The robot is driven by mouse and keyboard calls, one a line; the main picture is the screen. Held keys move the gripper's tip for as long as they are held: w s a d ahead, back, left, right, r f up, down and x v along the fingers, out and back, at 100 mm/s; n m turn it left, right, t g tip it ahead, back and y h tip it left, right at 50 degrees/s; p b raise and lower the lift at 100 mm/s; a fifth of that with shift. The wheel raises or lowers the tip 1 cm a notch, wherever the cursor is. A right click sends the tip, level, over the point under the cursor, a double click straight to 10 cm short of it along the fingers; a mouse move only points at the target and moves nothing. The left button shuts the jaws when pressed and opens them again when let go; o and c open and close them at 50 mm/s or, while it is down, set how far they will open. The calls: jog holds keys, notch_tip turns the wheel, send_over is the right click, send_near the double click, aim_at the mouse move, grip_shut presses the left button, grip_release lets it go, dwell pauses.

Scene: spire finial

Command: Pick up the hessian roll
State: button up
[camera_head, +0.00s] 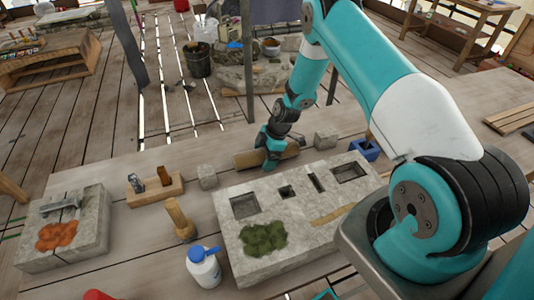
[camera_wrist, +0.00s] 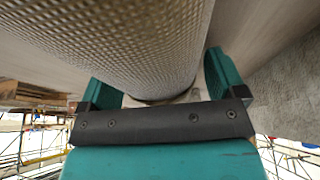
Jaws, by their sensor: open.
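The hessian roll (camera_head: 246,159) is a brown, woven-looking cylinder lying on the wooden bench behind the large stone block. In the wrist view the roll (camera_wrist: 135,40) fills the upper middle, its weave seen close up. My gripper (camera_head: 270,166) is at the roll, over its middle in the head view, and hides part of it. In the wrist view my gripper's two teal fingers (camera_wrist: 160,85) are apart, one on each side of the roll. I cannot tell whether either finger touches it.
Small stone cubes (camera_head: 207,177) and (camera_head: 326,138) flank the roll. The stone block (camera_head: 290,232) with recesses and moss lies in front.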

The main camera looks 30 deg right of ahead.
jog(key=c, duration=1)
jog(key=shift+c, duration=0.9)
jog(key=shift+r, duration=0.1)
